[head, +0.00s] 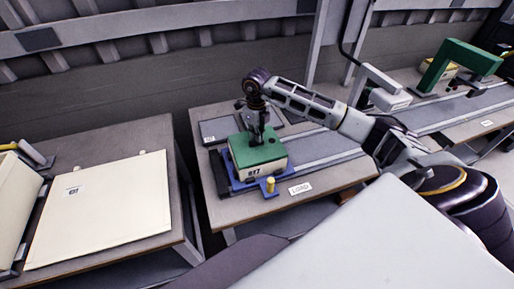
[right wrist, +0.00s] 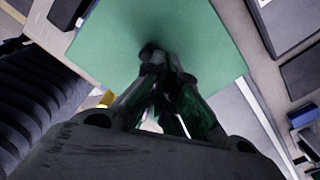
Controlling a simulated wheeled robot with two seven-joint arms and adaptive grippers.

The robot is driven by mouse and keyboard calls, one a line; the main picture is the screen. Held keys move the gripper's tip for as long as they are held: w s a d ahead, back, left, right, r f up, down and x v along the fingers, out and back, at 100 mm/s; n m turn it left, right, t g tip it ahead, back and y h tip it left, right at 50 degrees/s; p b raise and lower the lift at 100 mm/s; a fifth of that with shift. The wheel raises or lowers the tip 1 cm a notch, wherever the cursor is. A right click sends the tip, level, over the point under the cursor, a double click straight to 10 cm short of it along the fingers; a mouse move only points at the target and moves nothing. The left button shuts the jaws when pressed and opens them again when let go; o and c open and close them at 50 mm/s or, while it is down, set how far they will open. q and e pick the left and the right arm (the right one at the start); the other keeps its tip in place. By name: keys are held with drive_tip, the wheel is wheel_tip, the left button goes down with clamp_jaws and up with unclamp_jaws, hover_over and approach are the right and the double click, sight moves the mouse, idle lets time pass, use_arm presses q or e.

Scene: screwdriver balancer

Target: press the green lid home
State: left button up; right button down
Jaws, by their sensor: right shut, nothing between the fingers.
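The green lid (head: 246,155) sits on top of a cream box (head: 255,173) with a printed label. The box stands in a blue fixture (head: 234,186) on the middle table. My right gripper (head: 256,141) points down over the lid, its fingers closed together and empty. In the right wrist view the fingertips (right wrist: 160,54) are at the surface of the green lid (right wrist: 205,40), near its middle, and seem to touch it. Any gap between lid and box is too small to tell. My left gripper is not in view.
A yellow-topped post (head: 270,185) stands at the fixture's front, near a LOAD label (head: 300,188). A grey track (head: 325,150) runs right from the fixture, towards a green arch (head: 460,62). A cream panel (head: 100,210) lies on the left table (head: 150,140).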

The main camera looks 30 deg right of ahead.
drive_tip(key=shift+f+b, duration=0.4)
drive_tip(key=shift+f, duration=0.25)
idle(0.8)
drive_tip(key=shift+r, duration=0.1)
drive_tip(key=shift+r+p, duration=1.4)
drive_tip(key=shift+r, duration=1.1)
